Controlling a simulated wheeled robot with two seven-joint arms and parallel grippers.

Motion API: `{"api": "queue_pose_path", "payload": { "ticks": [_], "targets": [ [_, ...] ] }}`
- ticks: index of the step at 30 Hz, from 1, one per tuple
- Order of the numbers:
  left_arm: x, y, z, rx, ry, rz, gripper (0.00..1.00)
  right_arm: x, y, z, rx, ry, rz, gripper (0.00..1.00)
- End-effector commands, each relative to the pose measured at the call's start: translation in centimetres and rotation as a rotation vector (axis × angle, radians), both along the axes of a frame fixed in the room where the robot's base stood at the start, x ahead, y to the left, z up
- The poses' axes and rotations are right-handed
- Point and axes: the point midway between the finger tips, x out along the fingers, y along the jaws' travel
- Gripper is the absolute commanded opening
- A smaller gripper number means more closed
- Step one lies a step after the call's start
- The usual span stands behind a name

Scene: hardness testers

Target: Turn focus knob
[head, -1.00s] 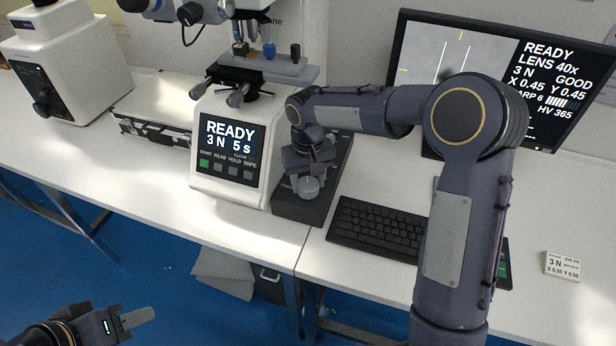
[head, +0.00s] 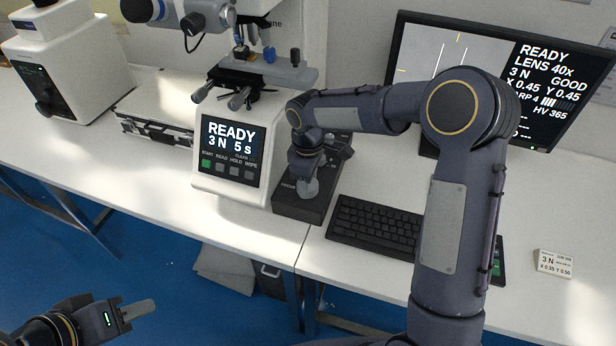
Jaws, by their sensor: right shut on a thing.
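The focus knob (head: 308,189) is a light grey knob on top of a black control box (head: 290,206) beside the white hardness tester (head: 227,187). My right gripper (head: 307,178) points down from above and is shut on the knob, hiding much of it. The monitor (head: 548,98) shows READY, LENS 40x, 3 N, GOOD, X 0.45 Y 0.45, a partly hidden "ARP 4" with a bar, and HV 365. The tester's screen (head: 232,137) reads READY, 3 N 5 s. My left gripper (head: 138,310) is empty at the lower left, away from the bench; its opening is unclear.
A black keyboard (head: 376,226) lies right of the control box, partly behind my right arm. The bench front is mostly clear.

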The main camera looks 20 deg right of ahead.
Motion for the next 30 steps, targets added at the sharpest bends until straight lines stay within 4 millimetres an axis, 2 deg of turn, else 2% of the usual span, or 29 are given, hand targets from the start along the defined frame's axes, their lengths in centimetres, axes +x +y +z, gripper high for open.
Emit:
{"api": "queue_pose_path", "payload": {
  "ticks": [30],
  "targets": [
    [0.0,0.0,3.2,0.000,0.000,0.000,0.36,0.2,0.0,0.2,0.002,-0.004,0.963,0.25]
  ]
}}
